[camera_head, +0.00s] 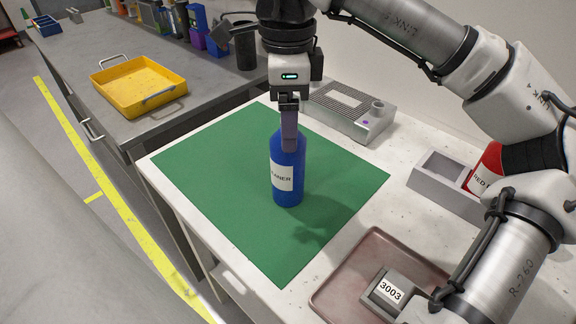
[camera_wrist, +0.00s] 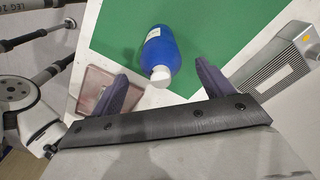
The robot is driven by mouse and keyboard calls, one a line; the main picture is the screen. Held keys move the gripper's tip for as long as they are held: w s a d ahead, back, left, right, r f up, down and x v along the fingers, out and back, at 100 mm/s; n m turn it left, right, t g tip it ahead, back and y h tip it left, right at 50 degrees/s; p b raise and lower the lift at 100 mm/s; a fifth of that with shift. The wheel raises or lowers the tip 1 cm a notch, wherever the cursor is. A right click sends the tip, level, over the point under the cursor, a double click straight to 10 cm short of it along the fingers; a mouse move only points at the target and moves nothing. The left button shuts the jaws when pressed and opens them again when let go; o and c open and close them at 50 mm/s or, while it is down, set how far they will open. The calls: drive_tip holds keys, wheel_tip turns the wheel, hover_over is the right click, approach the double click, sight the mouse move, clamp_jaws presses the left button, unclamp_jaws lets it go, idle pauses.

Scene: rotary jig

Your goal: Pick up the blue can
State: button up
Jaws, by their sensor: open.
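The blue can is a blue bottle-shaped container (camera_head: 288,185) with a white label reading "…EANER". It stands upright on a green mat (camera_head: 215,160). In the wrist view the blue can (camera_wrist: 161,48) shows its white cap towards me. My gripper (camera_head: 290,142) points down over its top, and a finger hides the can's neck in the head view. In the wrist view my gripper (camera_wrist: 161,72) is open, one finger either side of the cap, with gaps on both sides. Nothing is held.
A grey box device (camera_head: 345,108) stands behind the mat. A brownish tray (camera_head: 345,275) with a block marked 3003 (camera_head: 390,290) lies at front right. A red can (camera_head: 485,172) sits by a grey holder (camera_head: 440,185) at right. A yellow tray (camera_head: 138,85) is on the left bench.

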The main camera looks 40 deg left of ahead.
sight(288, 166)
wheel_tip(288, 166, down, 4)
drive_tip(key=shift+r, duration=0.25)
drive_tip(key=c, duration=1.7)
drive_tip(key=shift+o, duration=0.2)
